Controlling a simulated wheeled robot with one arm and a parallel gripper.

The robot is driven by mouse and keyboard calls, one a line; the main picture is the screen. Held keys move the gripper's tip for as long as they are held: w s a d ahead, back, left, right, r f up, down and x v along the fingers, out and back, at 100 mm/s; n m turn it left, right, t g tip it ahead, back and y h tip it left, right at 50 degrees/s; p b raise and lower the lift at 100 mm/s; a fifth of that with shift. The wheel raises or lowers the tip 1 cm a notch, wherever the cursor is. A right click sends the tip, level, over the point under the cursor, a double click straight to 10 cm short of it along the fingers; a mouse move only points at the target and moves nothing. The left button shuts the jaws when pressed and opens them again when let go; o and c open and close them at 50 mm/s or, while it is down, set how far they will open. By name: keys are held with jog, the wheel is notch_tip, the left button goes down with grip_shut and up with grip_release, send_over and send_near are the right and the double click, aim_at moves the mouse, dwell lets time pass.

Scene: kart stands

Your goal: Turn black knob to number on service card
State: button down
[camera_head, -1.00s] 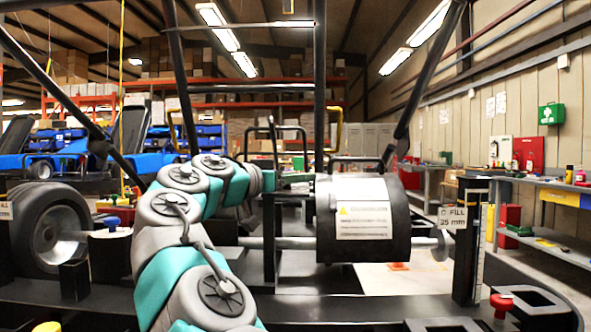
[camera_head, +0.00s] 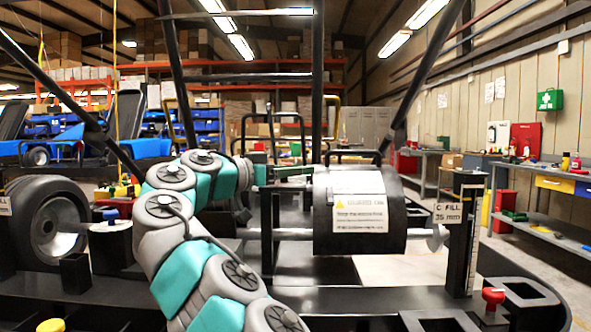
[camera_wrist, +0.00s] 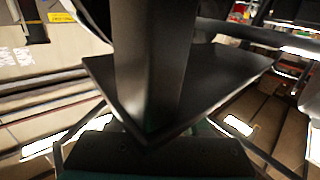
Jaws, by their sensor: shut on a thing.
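My gripper (camera_head: 294,172), at the end of the teal and grey arm, is at the left side of a large black cylinder (camera_head: 395,205) in the head view. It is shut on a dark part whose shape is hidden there. The wrist view shows a black upright bar (camera_wrist: 153,60) and a flat black plate (camera_wrist: 235,75) very close to the lens. I cannot tell whether either is the black knob. A white card (camera_head: 360,214) with a yellow warning sign is on the cylinder; its small print and any number are unreadable.
A "FILL 35 mm" label (camera_head: 448,214) is on a black post at right. A red knob (camera_head: 493,297) stands on the front frame. A wheel (camera_head: 52,222) is at left. Dark frame tubes rise around the arm. A workbench (camera_head: 545,180) stands along the right wall.

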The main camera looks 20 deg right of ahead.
jog(key=shift+r, duration=0.1)
jog(key=shift+c, duration=2)
grip_release()
jog(key=shift+a, duration=0.1)
jog(key=shift+v, duration=3.8)
